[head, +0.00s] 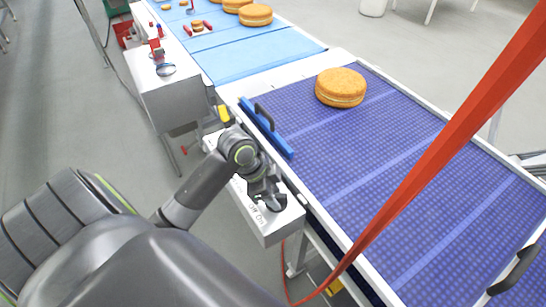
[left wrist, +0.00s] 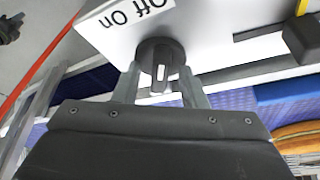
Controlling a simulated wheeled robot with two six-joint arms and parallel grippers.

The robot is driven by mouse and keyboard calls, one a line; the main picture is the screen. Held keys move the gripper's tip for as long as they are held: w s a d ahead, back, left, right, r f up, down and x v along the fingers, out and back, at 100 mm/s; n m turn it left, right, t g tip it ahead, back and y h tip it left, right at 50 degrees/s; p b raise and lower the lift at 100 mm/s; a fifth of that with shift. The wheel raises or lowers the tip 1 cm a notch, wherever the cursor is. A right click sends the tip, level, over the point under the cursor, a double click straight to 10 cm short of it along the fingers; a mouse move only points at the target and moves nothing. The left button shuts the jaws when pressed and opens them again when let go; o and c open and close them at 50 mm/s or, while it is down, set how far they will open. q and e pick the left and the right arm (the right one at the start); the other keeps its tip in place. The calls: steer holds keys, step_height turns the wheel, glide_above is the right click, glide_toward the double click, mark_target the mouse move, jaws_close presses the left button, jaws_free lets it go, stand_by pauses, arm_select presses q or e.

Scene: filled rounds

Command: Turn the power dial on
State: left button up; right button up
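The power dial (left wrist: 160,66) is a dark round knob with a raised grip bar and a white mark. It sits on a white control box (left wrist: 222,22), next to a label reading "Off On" (left wrist: 138,12), upside down in the left wrist view. My left gripper (left wrist: 160,88) is at the dial, one finger on each side of it. The fingers look apart, with gaps beside the grip bar. In the head view my left gripper (head: 270,197) is over the box (head: 270,228) and covers most of the dial. My right gripper is out of view.
A blue belt conveyor (head: 400,165) runs beside the box, carrying a large round filled biscuit (head: 341,87). A blue bar with a black handle (head: 266,128) lies along its edge. A red sloping bar (head: 440,150) crosses the view at right. A steel cabinet (head: 172,100) stands behind.

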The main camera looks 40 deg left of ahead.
arm_select(q)
jaws_close()
steer(key=shift+r+n+p, duration=0.2)
steer(key=shift+n+p, duration=0.2)
steer(key=shift+p, duration=0.3)
steer(key=n+y+p, duration=0.1)
steer(key=n+p, duration=0.1)
steer(key=p, duration=0.1)
steer(key=n+t+y+p, duration=0.1)
steer(key=n+p, duration=0.2)
steer(key=p, duration=0.1)
steer(key=n+y+p, duration=0.1)
steer(key=n+p, duration=0.2)
steer(key=p, duration=0.1)
steer(key=shift+s+d+t, duration=0.2)
steer(key=shift+d+t, duration=0.1)
steer(key=shift+d, duration=0.1)
steer(key=shift+n+y+p, duration=0.3)
steer(key=shift+n+p, duration=0.15)
steer(key=shift+n, duration=0.35)
steer(key=shift+f+n+y+p, duration=0.15)
steer(key=shift+n+y+p, duration=0.15)
steer(key=shift+n, duration=0.4)
jaws_free()
